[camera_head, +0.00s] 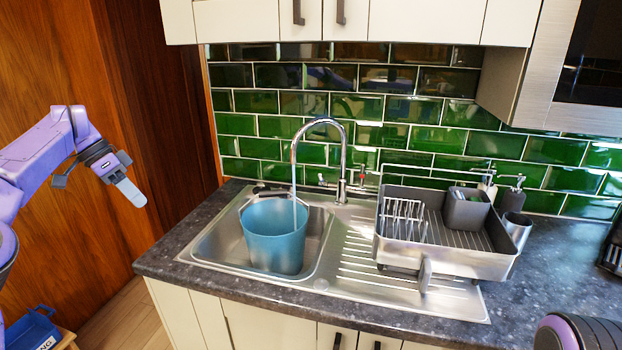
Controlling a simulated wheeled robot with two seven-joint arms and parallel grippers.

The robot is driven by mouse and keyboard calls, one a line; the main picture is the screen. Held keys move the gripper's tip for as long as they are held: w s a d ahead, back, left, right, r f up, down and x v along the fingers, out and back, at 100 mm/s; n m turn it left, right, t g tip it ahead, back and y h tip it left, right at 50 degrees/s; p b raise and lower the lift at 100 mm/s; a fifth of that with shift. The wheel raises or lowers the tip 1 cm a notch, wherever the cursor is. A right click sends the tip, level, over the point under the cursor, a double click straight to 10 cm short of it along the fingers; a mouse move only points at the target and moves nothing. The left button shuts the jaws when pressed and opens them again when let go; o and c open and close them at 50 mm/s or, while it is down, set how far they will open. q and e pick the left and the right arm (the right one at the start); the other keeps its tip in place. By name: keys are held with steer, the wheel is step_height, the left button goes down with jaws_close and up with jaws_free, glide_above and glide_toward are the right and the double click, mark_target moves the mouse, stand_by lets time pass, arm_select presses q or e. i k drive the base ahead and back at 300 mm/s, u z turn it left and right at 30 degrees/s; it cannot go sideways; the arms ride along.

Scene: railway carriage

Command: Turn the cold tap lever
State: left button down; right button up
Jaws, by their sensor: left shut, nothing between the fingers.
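A chrome gooseneck tap (343,155) stands behind the sink. A small lever (323,181) sticks out left of its base; its colour mark is too small to read. Another lever (362,175) with a red mark is on the right. A thin pale stream runs from the spout down into a blue bucket (275,245) standing in the sink basin. My left gripper (131,193) is shut and empty, in the air left of the counter, well apart from the tap. My right gripper is out of view.
A grey dish rack (447,260) stands on the drainer right of the tap, with a soap dispenser (513,195) and a metal cup (515,230) beside it. A blue crate (32,330) is low at the left. Cabinets (235,20) hang above. The counter's front right is clear.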

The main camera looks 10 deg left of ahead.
mark_target(323, 184)
steer(key=k, duration=0.3)
steer(key=z, duration=3.65)
steer(key=k, duration=2.15)
steer(key=u, duration=1.9)
steer(key=i, duration=1)
steer(key=z, duration=0.05)
